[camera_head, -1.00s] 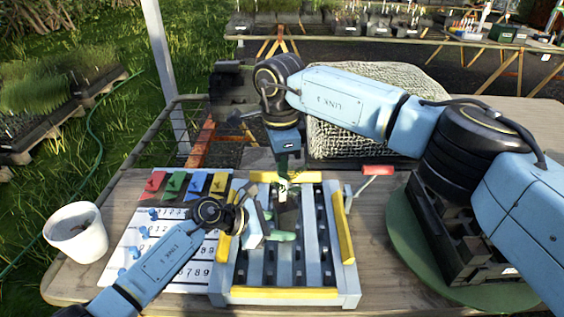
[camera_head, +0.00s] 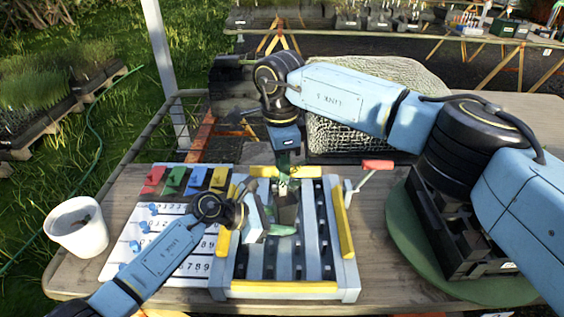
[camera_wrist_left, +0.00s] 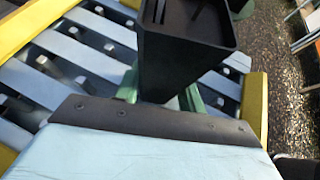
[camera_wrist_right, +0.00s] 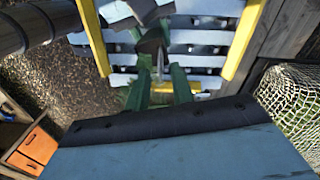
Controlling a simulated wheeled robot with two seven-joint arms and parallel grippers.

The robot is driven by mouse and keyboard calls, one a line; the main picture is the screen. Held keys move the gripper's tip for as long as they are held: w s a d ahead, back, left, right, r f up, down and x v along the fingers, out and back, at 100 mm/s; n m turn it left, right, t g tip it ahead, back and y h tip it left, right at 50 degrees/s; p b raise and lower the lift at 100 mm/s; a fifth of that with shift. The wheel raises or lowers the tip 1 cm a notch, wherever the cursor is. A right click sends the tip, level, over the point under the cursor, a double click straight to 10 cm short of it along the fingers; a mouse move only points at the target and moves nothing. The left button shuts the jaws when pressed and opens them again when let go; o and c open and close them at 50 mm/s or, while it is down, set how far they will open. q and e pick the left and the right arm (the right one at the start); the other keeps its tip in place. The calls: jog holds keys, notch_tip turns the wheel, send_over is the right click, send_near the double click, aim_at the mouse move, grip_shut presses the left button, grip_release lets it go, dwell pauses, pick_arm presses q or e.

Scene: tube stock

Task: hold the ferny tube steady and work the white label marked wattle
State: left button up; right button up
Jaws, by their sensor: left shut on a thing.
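A dark square tube (camera_head: 286,212) stands upright at the blue-grey slatted rack (camera_head: 240,270). My left gripper (camera_head: 276,229) is shut on its side; the tube also shows large in the left wrist view (camera_wrist_left: 180,55), between green fingers. Its top looks dark there, and I cannot make out ferny leaves. My right gripper (camera_head: 284,185) points down just above the tube. In the right wrist view its green fingers (camera_wrist_right: 160,88) stand apart, with a thin pale sliver (camera_wrist_right: 160,62) between them, possibly the white label. No writing on it is readable.
A white board (camera_head: 125,240) with numbers, blue pegs and coloured clips lies left of the rack. A white bucket (camera_head: 78,238) stands at the far left. A red-handled crank (camera_head: 377,165) sticks out at the rack's right. A dark crate on a green disc (camera_head: 400,235) stands farther right.

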notch_tip(320, 180, up, 12)
jog(key=shift+w+a, duration=0.15)
dwell(0.4)
dwell(0.3)
pick_arm(q)
jog(key=o, duration=0.8)
jog(key=shift+o, duration=0.2)
jog(key=v, duration=1.1)
jog(key=shift+s+a+r, duration=0.1)
jog(key=shift+s+a, duration=0.05)
jog(key=shift+a, duration=0.2)
jog(key=shift+a+r, duration=0.1)
jog(key=shift+r, duration=0.1)
pick_arm(e)
jog(key=shift+r, duration=0.1)
